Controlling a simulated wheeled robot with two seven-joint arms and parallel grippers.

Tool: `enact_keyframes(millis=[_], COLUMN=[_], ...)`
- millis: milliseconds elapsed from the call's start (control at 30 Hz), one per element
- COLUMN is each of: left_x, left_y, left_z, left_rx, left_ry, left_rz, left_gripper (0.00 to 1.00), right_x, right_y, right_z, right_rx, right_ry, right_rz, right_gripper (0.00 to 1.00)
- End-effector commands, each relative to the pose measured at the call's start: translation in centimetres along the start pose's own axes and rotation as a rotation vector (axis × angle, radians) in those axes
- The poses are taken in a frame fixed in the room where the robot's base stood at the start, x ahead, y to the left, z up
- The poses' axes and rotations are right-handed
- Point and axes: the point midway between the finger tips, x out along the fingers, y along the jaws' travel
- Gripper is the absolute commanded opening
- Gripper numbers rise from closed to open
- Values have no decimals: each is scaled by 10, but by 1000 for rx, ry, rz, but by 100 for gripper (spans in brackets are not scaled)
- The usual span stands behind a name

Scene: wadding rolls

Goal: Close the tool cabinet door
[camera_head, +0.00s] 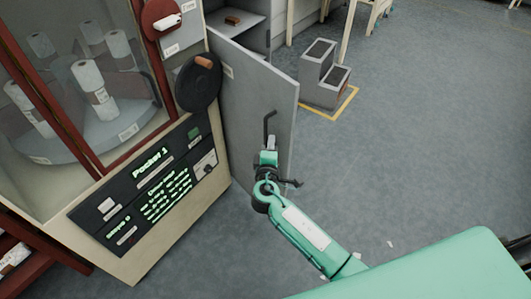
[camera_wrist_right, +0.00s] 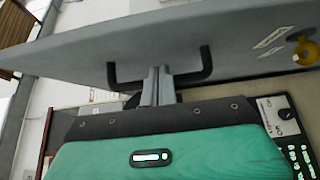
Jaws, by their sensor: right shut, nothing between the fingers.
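The tool cabinet door (camera_head: 258,100) is a grey panel standing wide open in the head view. It also spans the upper part of the right wrist view (camera_wrist_right: 215,38). Its dark bar handle (camera_head: 268,128) is near the free edge and shows as a black U shape in the wrist view (camera_wrist_right: 204,64). My right gripper (camera_head: 271,143) is at the lower end of the handle. Its fingers (camera_wrist_right: 158,82) are shut and empty, overlapping the middle of the bar; I cannot tell whether they touch it. My left gripper is out of view.
Left of the door stands a machine with a dark control panel (camera_head: 148,185) and glazed compartment holding white rolls (camera_head: 96,88). A small brown object lies on the open cabinet's shelf (camera_head: 250,22). Grey steps (camera_head: 322,85) stand beyond the door.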

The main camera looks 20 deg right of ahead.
Motion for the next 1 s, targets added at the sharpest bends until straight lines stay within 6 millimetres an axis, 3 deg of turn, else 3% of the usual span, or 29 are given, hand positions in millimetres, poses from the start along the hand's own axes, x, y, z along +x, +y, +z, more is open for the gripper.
enact_keyframes(millis=[200,733,867,1000], left_x=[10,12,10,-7], left_y=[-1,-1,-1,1], left_z=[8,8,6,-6], left_rx=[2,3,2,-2], left_ry=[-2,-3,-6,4], left_rz=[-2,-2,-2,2], left_gripper=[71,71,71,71], right_x=[13,18,26,44], right_y=[1,0,-1,-2], right_z=[13,19,29,50], right_rx=[1,0,-2,-4], right_ry=[1,6,24,60], right_rz=[0,0,1,3], right_gripper=[0,0,0,0])
